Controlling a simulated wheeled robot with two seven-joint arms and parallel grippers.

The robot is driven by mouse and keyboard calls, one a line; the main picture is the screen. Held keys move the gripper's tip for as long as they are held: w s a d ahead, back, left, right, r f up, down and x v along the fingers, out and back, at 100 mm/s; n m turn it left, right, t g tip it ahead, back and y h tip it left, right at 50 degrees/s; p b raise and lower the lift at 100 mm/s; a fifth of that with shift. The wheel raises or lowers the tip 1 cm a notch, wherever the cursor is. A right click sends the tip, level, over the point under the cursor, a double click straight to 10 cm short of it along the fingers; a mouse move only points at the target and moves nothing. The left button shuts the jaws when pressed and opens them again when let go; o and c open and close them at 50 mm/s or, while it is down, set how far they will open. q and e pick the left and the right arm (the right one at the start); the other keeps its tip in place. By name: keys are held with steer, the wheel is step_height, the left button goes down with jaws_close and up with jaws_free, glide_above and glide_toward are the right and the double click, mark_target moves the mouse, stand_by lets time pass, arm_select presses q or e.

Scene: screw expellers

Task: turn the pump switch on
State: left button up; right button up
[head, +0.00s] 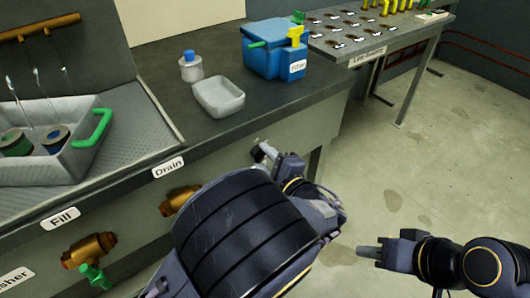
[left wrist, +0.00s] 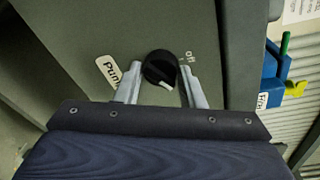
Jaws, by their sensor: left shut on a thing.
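The pump switch is a round black knob (left wrist: 158,66) with a white pointer mark on the panel below the counter edge. In the left wrist view the mark points down and slightly right, away from the "Off" label at the knob's upper right. A partly hidden "Pump" label (left wrist: 108,70) is at its left. My left gripper (left wrist: 161,72) is shut on the knob, one finger on each side. In the head view the left gripper (head: 264,152) reaches the panel, and the knob is mostly hidden. My right gripper (head: 368,251) is over the floor, away from the panel; its finger gap is unclear.
Drain (head: 180,201) and Fill (head: 90,250) valves are on the same panel, to the left. A sink basin (head: 85,165), a clear tray (head: 219,97), a capped bottle (head: 191,67) and a blue filter box (head: 272,50) are on the counter. Floor at right is open.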

steer(key=shift+r, duration=0.35)
arm_select(q)
steer(key=o, duration=1)
steer(key=shift+c, duration=0.2)
steer(key=shift+d, duration=0.1)
